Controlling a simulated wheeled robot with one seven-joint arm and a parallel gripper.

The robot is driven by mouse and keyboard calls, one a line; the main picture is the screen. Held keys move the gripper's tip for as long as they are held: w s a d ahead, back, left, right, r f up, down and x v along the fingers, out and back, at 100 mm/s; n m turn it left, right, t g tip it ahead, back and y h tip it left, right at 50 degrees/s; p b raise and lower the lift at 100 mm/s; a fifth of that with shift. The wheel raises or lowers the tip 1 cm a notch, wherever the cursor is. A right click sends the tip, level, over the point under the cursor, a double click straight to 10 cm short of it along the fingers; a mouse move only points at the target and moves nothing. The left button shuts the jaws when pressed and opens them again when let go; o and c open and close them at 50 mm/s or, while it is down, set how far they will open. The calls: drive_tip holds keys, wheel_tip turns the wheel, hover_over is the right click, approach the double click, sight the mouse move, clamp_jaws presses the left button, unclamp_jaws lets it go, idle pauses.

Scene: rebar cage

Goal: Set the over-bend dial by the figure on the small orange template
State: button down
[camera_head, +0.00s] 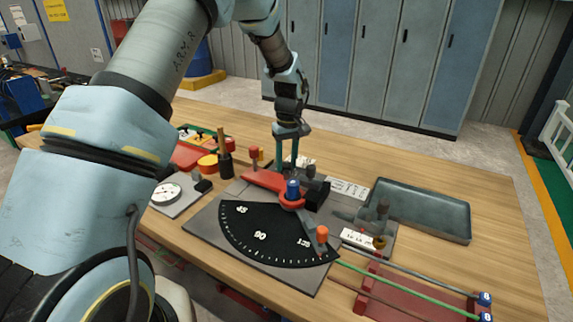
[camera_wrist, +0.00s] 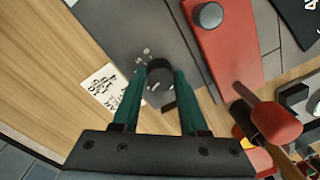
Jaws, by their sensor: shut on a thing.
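My gripper (camera_head: 291,164) reaches down behind the bender's blue-capped post (camera_head: 292,188). In the wrist view, my gripper's two green fingers (camera_wrist: 160,92) are closed around a small dark round knob (camera_wrist: 159,72), which seems to be the over-bend dial. Small pale marks sit on the grey plate (camera_wrist: 120,25) beside the knob; I cannot read them. In the head view the knob is hidden among the fingers and bender parts. The bender's black angle scale (camera_head: 262,236) shows 45, 90 and a figure near 135. I cannot make out the small orange template or its figure in either view.
A red arm (camera_wrist: 222,45) lies close to the right finger. A white written card (camera_wrist: 100,86) lies left of the fingers. An orange-knobbed lever (camera_head: 322,234) crosses the scale. A grey tray (camera_head: 430,232) and a red rack (camera_head: 375,285) with bars stand right; a round gauge (camera_head: 166,192) stands left.

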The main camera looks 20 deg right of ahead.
sight(286, 165)
drive_tip(key=m+b, duration=0.1)
drive_tip(key=m, duration=0.4)
drive_tip(key=shift+m, duration=0.3)
drive_tip(key=m, duration=0.5)
drive_tip(key=shift+m, duration=0.3)
drive_tip(key=m, duration=0.5)
drive_tip(key=shift+r, duration=0.1)
drive_tip(key=m, duration=0.2)
drive_tip(key=m+p, duration=0.1)
drive_tip(key=m, duration=0.2)
drive_tip(key=shift+a+m+t+h, duration=0.1)
drive_tip(key=shift+m+t+h, duration=0.2)
drive_tip(key=shift+c, duration=2.2)
unclamp_jaws()
wheel_tip(286, 165, up, 11)
drive_tip(key=b, duration=0.2)
drive_tip(key=shift+s+b, duration=0.25)
drive_tip(key=shift+b, duration=0.1)
